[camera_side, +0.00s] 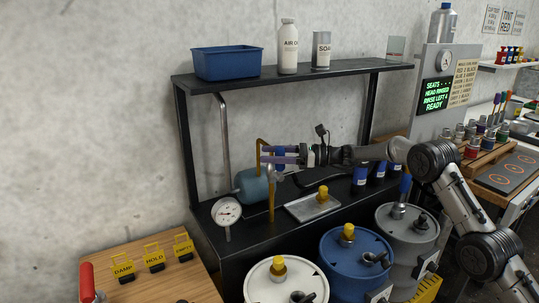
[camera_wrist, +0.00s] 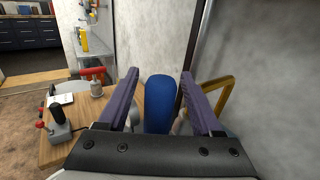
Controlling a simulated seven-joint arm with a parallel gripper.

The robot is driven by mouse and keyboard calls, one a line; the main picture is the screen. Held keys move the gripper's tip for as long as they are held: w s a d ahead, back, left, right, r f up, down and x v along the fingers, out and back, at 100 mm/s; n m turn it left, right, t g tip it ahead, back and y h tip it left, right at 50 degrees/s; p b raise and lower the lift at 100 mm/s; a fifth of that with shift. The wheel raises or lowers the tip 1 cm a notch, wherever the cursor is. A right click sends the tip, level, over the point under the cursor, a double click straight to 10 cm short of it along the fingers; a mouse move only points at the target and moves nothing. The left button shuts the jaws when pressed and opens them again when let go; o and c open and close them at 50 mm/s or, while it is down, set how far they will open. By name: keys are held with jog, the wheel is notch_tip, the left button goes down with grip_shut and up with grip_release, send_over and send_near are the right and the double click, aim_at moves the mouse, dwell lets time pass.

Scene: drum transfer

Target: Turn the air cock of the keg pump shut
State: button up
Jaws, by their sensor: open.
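A blue handle (camera_side: 280,154), which looks like the air cock of the keg pump, is above the black bench near a bent brass pipe (camera_side: 271,196). In the wrist view the blue handle (camera_wrist: 160,104) stands between the two purple fingers. My gripper (camera_side: 268,154) comes in from the right in the side view. In the wrist view my gripper (camera_wrist: 159,88) is open, with a narrow gap showing on each side of the handle. The fingers partly hide the handle in the side view, and the cock's body cannot be made out.
A teal tank (camera_side: 253,187) and a round gauge (camera_side: 227,211) are close by on the bench. A metal tray (camera_side: 313,206) with a yellow-capped item lies right of the pipe. White (camera_side: 286,284), blue (camera_side: 354,262) and grey (camera_side: 406,232) drums stand in front. A shelf (camera_side: 300,72) hangs above.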

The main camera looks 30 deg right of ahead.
jog(key=shift+w+a, duration=0.15)
jog(key=shift+a, duration=0.1)
grip_shut()
dwell(1.4)
